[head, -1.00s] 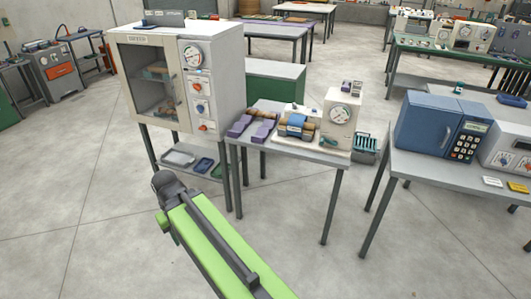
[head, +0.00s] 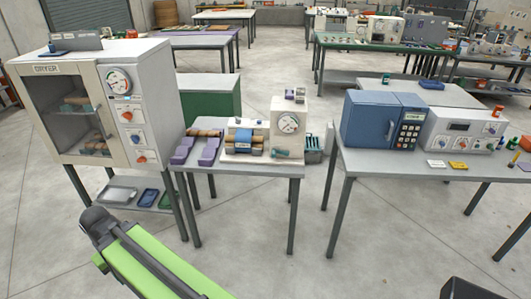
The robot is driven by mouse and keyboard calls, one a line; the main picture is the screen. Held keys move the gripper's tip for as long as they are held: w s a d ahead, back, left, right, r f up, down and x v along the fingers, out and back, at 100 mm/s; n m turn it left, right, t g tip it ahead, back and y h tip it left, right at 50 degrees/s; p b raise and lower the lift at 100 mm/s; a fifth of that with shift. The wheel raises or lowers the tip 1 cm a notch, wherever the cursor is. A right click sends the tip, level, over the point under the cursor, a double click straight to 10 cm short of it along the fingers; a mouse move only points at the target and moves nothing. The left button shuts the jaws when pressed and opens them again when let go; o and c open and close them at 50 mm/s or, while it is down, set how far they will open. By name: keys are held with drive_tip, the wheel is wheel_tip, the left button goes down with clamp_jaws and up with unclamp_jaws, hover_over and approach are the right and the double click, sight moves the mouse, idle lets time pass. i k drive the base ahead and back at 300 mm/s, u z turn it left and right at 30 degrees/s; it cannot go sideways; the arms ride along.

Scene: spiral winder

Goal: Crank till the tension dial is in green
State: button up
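The spiral winder (head: 284,148) is a cream machine on a small grey table in the middle of the head view. Its round white dial (head: 289,122) is on the upright housing; the needle and any green zone are too small to read. A roll with a blue band (head: 243,140) sits at its left part. A teal part (head: 288,154) shows low on the housing; I cannot tell if it is the crank. My green arm reaches up from the bottom left, well short of the table. My gripper is not clearly visible.
A dryer cabinet (head: 152,58) with its own dial stands left of the winder table (head: 225,164). Purple holders (head: 209,150) lie beside the winder. A blue box with a keypad (head: 370,122) stands on the right table (head: 385,160). Bare floor (head: 245,235) lies in front.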

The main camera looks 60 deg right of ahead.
sight(274, 151)
drive_tip(key=z, duration=0.5)
drive_tip(key=i, duration=1.5)
drive_tip(key=z, duration=0.7)
drive_tip(key=k, duration=0.75)
drive_tip(key=z, duration=0.2)
drive_tip(key=i, duration=0.9)
drive_tip(key=u, duration=0.1)
